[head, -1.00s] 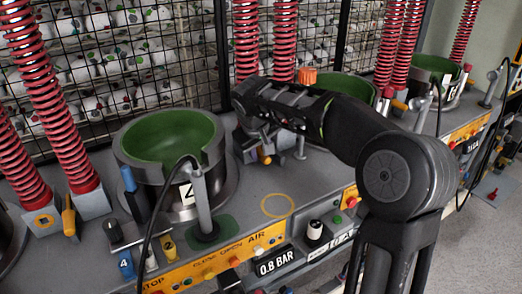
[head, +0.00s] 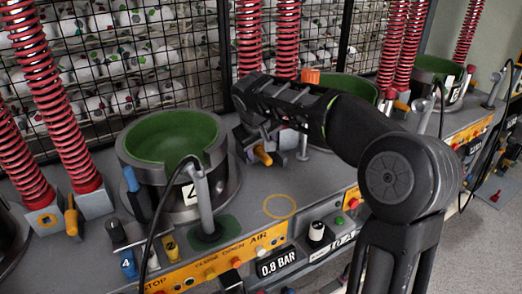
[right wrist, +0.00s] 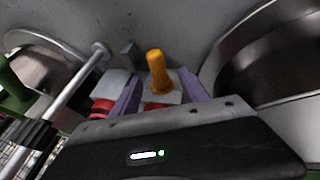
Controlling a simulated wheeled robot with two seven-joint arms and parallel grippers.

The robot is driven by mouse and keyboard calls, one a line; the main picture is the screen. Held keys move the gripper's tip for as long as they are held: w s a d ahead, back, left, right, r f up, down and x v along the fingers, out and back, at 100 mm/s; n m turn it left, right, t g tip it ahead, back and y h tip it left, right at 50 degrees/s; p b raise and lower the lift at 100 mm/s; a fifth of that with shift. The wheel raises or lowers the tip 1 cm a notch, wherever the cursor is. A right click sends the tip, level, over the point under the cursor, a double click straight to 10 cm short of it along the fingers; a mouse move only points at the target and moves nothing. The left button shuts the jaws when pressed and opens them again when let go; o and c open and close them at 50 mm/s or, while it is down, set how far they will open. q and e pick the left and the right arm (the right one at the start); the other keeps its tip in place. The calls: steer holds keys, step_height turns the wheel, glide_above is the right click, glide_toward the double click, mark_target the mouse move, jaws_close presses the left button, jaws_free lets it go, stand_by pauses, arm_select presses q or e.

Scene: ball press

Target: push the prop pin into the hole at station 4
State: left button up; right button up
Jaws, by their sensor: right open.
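An orange-handled prop pin (head: 263,156) stands at the block right of the nearest green-lined cup (head: 160,140) in the head view. It also shows in the right wrist view (right wrist: 157,72), upright over a grey block (right wrist: 160,98). My right gripper (head: 262,133) reaches in from the right, over this block. In the right wrist view my open fingers (right wrist: 160,92) lie on either side of the block, with the pin handle between them. I cannot tell whether they touch it. The hole is hidden. My left gripper is not in view.
Another orange pin (head: 71,215) stands by the red springs (head: 40,100) at left. A blue tag (head: 127,264) marked 4 is at the front left. A black hose (head: 152,235) runs to a grey post (head: 204,200) before the cup. The bench is clear around the yellow ring (head: 280,207).

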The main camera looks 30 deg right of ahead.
steer(key=v, duration=0.6)
steer(key=shift+r, duration=0.25)
steer(key=shift+s, duration=0.1)
stand_by(0.5)
